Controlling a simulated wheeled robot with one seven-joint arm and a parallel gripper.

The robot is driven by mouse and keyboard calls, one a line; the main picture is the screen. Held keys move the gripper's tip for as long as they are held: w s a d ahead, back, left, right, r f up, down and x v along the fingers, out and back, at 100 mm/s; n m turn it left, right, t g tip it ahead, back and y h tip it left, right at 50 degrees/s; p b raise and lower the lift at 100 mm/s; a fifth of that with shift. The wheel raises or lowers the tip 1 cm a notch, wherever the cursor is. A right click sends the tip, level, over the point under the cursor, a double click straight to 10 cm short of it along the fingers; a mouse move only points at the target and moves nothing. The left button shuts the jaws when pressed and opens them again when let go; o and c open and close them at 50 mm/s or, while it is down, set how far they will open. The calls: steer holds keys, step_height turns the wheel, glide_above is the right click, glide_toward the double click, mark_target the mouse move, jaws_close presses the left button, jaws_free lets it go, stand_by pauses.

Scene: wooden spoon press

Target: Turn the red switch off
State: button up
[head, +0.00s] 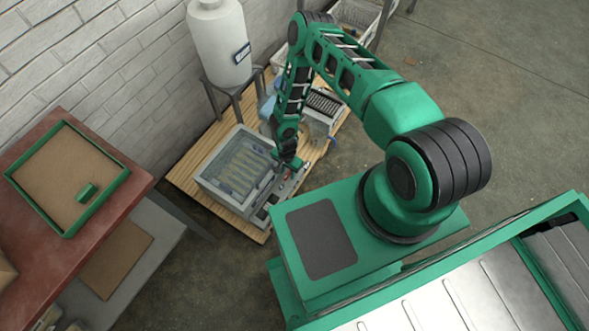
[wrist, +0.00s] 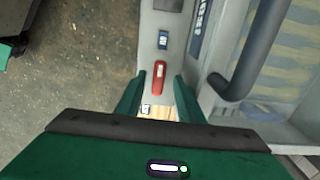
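The red switch (wrist: 160,78) is a narrow red rocker with a pale mark on it, set in a light grey control panel in the wrist view. My gripper (wrist: 157,84) is open, with one green finger on each side of the red switch in the picture. In the head view my gripper (head: 290,162) is at the front right side of the press (head: 208,186). The red switch is too small to make out there.
A dark curved handle (wrist: 250,55) stands to the right of the panel. The press is on a wooden pallet (head: 187,177), with a white tank (head: 217,45) behind.

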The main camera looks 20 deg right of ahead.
mark_target(288, 174)
step_height(288, 174, up, 11)
steer(key=shift+f, duration=0.15)
stand_by(0.4)
stand_by(0.4)
